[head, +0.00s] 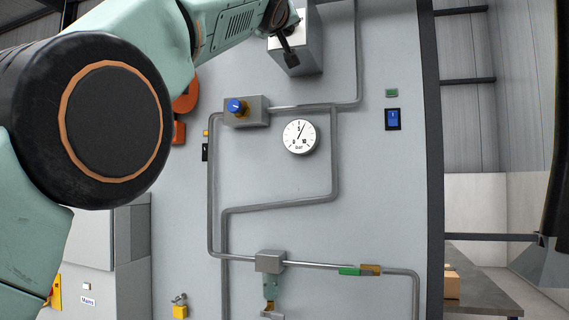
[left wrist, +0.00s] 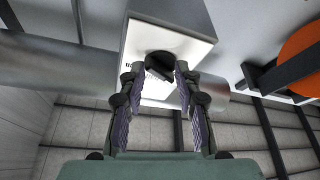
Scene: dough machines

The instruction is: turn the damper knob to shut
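A black knob (left wrist: 160,65) sits on the white face of a grey box in the left wrist view. It looks like the damper knob, and small dark markings show beside it. The grey box (head: 303,55) also shows at the top of the head view, where my gripper partly covers it and the knob cannot be made out. My left gripper (left wrist: 158,76) is open, with its two fingers on either side of the knob. Whether the fingertips touch it I cannot tell. The left gripper (head: 284,32) is dark and small in the head view.
A blue knob (head: 236,106) on a box, a round gauge (head: 299,136), a blue switch (head: 393,119) and grey pipes (head: 280,205) are on the panel. An orange part (left wrist: 301,62) lies right of the box in the wrist view. A padlock (head: 180,308) hangs low.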

